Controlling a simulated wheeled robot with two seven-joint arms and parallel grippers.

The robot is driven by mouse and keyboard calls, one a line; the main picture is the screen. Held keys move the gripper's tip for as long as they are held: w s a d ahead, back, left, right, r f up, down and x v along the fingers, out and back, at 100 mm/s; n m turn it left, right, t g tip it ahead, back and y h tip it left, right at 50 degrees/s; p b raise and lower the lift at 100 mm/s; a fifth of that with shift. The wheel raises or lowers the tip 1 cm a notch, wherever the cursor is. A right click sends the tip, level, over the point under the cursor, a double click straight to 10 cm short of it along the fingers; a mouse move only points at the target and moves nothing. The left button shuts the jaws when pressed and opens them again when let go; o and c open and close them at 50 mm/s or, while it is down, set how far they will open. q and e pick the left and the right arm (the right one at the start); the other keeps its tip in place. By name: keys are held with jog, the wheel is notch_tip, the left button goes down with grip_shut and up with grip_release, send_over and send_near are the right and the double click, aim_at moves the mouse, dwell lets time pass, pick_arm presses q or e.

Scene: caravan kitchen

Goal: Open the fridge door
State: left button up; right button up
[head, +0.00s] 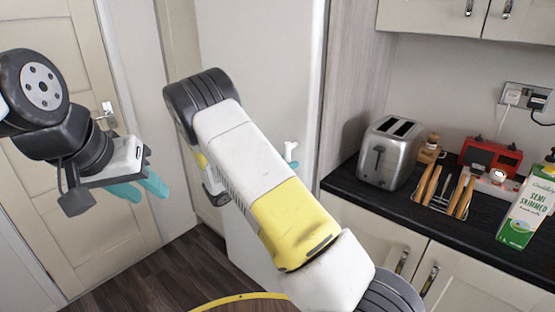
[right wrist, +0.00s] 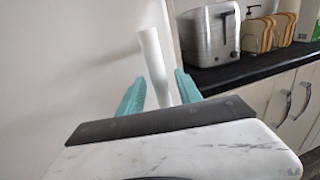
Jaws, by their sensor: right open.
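The tall white fridge door (head: 262,50) stands in the middle of the head view and looks shut, though my right arm covers much of it. In the right wrist view, a white upright handle (right wrist: 152,62) rises from between the two teal fingers of my right gripper (right wrist: 160,95). The right gripper is open, with a finger on either side of the handle and visible gaps. In the head view it is mostly hidden behind my arm; a small white and teal bit shows there. My left gripper (head: 140,188) hangs at the left, away from the fridge; its finger gap is unclear.
A dark worktop (head: 345,185) right of the fridge carries a toaster (head: 392,153), a toast rack (head: 446,194), a red device (head: 490,158) and a milk carton (head: 530,208). A cream door (head: 45,150) stands at the left. Wooden floor (head: 180,268) is clear before the fridge.

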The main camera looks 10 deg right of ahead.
jog(key=shift+w+d, duration=0.2)
jog(key=shift+d, duration=0.15)
grip_shut()
dwell(1.2)
